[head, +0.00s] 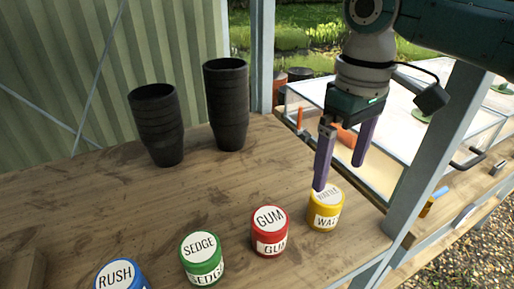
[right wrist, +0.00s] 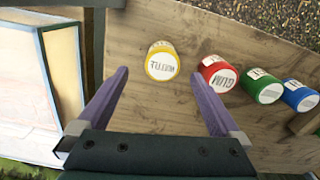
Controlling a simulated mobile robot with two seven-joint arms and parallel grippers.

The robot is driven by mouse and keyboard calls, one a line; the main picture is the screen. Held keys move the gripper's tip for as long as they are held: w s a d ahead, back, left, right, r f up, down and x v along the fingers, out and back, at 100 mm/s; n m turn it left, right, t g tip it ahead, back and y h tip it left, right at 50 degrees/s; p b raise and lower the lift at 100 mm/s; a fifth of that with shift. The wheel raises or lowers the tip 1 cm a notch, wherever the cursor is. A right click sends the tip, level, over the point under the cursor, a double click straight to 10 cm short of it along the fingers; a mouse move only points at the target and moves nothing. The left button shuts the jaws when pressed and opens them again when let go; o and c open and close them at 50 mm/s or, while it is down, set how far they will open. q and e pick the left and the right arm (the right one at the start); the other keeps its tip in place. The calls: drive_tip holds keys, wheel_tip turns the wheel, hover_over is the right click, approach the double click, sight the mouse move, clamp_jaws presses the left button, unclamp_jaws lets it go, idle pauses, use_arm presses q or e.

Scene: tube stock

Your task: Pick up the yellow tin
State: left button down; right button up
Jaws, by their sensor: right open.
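The yellow tin (head: 324,212) with a white lid stands upright near the right end of the wooden shelf. In the right wrist view the yellow tin (right wrist: 162,62) lies ahead of the fingertips, between their lines, and its lid reads WATTLE. My right gripper (head: 342,176) is open and empty, with purple fingers pointing down above and behind the tin; one fingertip overlaps the lid edge in the head view. Both fingers of the right gripper (right wrist: 160,85) also show in the wrist view, apart from the tin. My left gripper is not in view.
A red GUM tin (head: 270,232) stands just left of the yellow one, then a green SEDGE tin (head: 202,259) and a blue RUSH tin (head: 120,275). Two stacks of black pots (head: 157,125) stand at the back. A metal post (head: 425,160) rises at right.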

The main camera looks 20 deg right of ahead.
sight(327, 194)
wheel_tip(327, 194, down, 2)
drive_tip(key=shift+s+f, duration=0.1)
drive_tip(key=shift+f, duration=0.15)
drive_tip(key=f, duration=0.2)
drive_tip(key=f+b, duration=0.1)
drive_tip(key=f, duration=0.2)
drive_tip(key=shift+w+a+f, duration=0.3)
drive_tip(key=shift+w+a, duration=0.05)
drive_tip(key=shift+w, duration=0.05)
drive_tip(key=c, duration=1.5)
